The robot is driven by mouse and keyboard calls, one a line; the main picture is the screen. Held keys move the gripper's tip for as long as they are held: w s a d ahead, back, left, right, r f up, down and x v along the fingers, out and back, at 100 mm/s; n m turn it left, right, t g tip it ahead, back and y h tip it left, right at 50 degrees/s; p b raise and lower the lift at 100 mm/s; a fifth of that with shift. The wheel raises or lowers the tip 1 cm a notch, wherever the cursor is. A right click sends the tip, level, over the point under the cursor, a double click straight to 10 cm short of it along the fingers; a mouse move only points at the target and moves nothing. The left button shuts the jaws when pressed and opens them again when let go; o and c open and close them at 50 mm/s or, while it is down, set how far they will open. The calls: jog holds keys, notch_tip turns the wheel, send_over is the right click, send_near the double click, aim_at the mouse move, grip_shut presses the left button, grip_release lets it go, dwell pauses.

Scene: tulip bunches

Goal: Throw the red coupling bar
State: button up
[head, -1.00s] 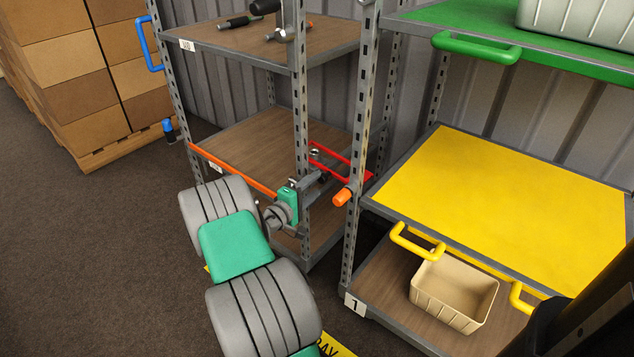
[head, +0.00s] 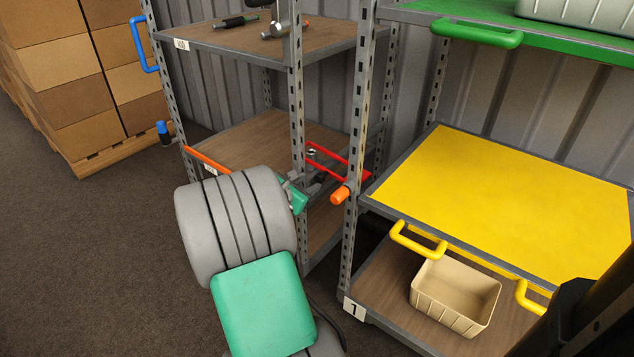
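The red coupling bar (head: 353,170) shows as thin red bars between the left rack and the right rack, at about the height of the left rack's middle shelf. Its left part is partly hidden behind a post of the left rack. My gripper (head: 318,184) is at that post, just left of and below the red bar. The post and my own green and grey arm links hide most of the fingers. I cannot tell whether they touch the bar or how far apart they are.
The left rack (head: 250,140) has an orange bar (head: 205,160) along its front and an orange end piece (head: 340,195). The right rack has a yellow shelf (head: 500,200), yellow handles and a beige bin (head: 455,295) below. Stacked boxes (head: 80,80) stand left.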

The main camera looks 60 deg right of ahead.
aim_at(318, 178)
jog(key=b+x, duration=0.1)
jog(key=x, duration=0.4)
jog(key=shift+d+f+b, duration=0.1)
jog(key=shift+f+b, duration=0.1)
jog(key=shift+b, duration=0.2)
jog(key=shift+d, duration=0.55)
jog(key=shift+c, duration=0.4)
grip_shut()
